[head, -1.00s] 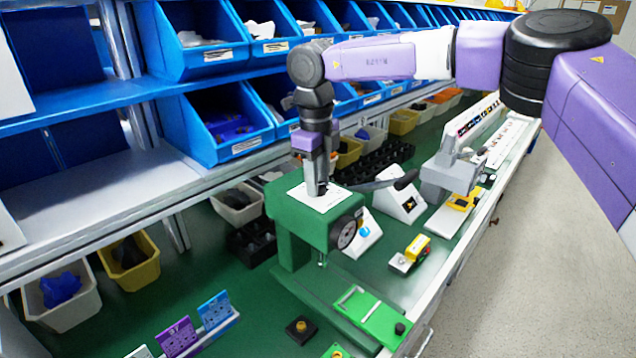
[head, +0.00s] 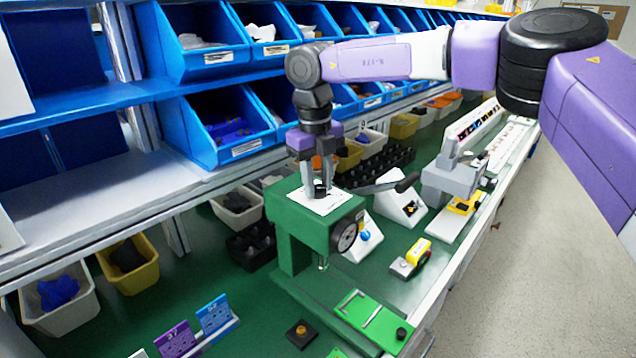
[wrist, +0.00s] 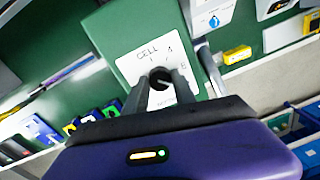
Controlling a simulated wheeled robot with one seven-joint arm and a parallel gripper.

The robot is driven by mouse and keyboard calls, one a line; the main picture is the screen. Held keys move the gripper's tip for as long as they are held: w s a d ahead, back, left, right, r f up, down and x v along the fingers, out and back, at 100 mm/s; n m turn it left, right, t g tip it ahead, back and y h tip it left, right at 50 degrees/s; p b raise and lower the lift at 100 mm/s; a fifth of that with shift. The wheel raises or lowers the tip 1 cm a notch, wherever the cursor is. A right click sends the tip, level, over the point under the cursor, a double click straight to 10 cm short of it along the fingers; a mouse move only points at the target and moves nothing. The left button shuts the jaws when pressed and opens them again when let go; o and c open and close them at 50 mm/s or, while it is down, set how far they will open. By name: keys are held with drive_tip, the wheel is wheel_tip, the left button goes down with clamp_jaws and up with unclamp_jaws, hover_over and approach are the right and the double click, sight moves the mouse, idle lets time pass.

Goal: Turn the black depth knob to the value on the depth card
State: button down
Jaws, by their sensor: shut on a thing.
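The black knob (head: 320,190) stands on a white dial plate (head: 331,204) on top of a green press (head: 309,226). My gripper (head: 319,189) points down, shut on the knob, with one finger on each side. The wrist view shows the knob (wrist: 159,74) between my two fingertips (wrist: 161,82). Its top has a pale line. The plate (wrist: 138,58) carries small printed marks, partly hidden by the fingers; I cannot read the setting. Cards stand in a rack at the lower left, among them a purple card (head: 177,338) and a blue card (head: 214,314); I cannot tell which is the depth card.
A black-handled lever (head: 405,182) sticks out right of the press head, near my gripper. White sloped boxes (head: 399,205) and a grey press (head: 452,180) stand beyond. Blue bins (head: 226,126) line the shelf behind.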

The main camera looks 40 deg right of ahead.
sight(316, 188)
drive_tip(key=c, duration=1)
unclamp_jaws()
drive_tip(key=shift+c, duration=0.2)
drive_tip(key=shift+r, duration=0.15)
drive_tip(key=r, duration=0.7)
drive_tip(key=shift+a+r+b, duration=0.2)
drive_tip(key=shift+r+b, duration=0.1)
drive_tip(key=shift+b, duration=0.1)
drive_tip(key=shift+w, duration=0.15)
